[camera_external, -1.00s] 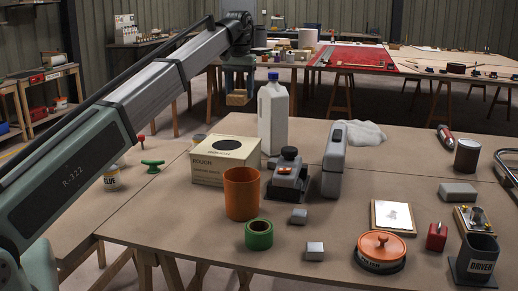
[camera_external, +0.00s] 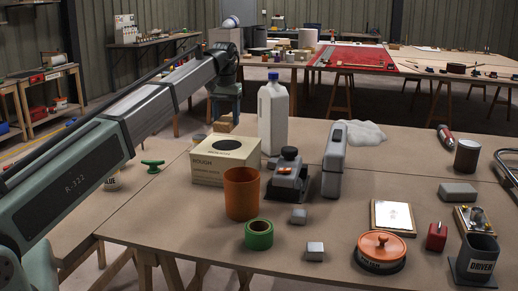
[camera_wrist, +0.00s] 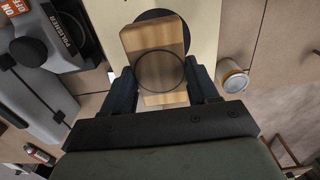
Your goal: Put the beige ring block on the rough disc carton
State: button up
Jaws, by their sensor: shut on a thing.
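The beige ring block (camera_wrist: 158,42) is a wooden piece with a dark ring on its face. In the wrist view it sits between the two fingers of my gripper (camera_wrist: 163,82), which is shut on it. In the external view the block (camera_external: 223,125) shows small, just above the back edge of the rough disc carton (camera_external: 208,171). That carton is a cream box marked ROUGH with a black disc on top. In the wrist view the carton (camera_wrist: 204,25) lies behind the block, which partly hides the disc. I cannot tell whether block and carton touch.
An orange cylinder (camera_external: 241,194) and a green ring (camera_external: 259,235) stand in front of the carton. A white jug (camera_external: 273,120) stands behind it to the right, and a grey polisher (camera_external: 289,178) beside it. A small tin (camera_wrist: 232,76) is near the carton.

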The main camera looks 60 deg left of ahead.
aim_at(226, 119)
jog(key=shift+f, duration=2.8)
jog(key=shift+f, duration=0.15)
jog(key=o, duration=1.1)
notch_tip(226, 119, up, 12)
jog(key=shift+r, duration=0.15)
